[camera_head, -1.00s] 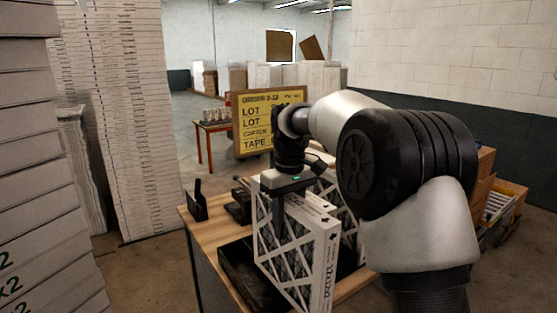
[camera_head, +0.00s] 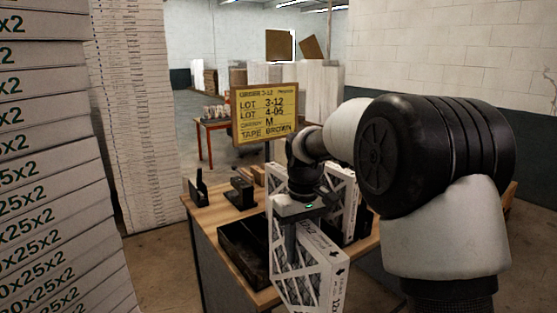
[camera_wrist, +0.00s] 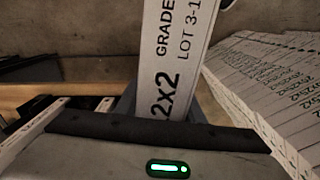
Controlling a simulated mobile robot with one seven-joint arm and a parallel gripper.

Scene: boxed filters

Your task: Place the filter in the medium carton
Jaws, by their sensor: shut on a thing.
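My gripper (camera_head: 300,215) is shut on the top edge of a filter (camera_head: 308,268), a white-framed panel with a criss-cross lattice face. The filter hangs upright in front of the wooden table's near edge; its lower end is cut off. I cannot pick out a medium carton in these frames. A sign (camera_head: 265,115) reads LOT 3-12, LOT 4-05, M and TAPE BROWN.
The wooden table (camera_head: 212,222) bears a dark tray (camera_head: 240,252), a black tape dispenser (camera_head: 241,190) and another lattice filter (camera_head: 349,215) behind the held one. Tall stacks of white boxes (camera_head: 40,160) crowd the left.

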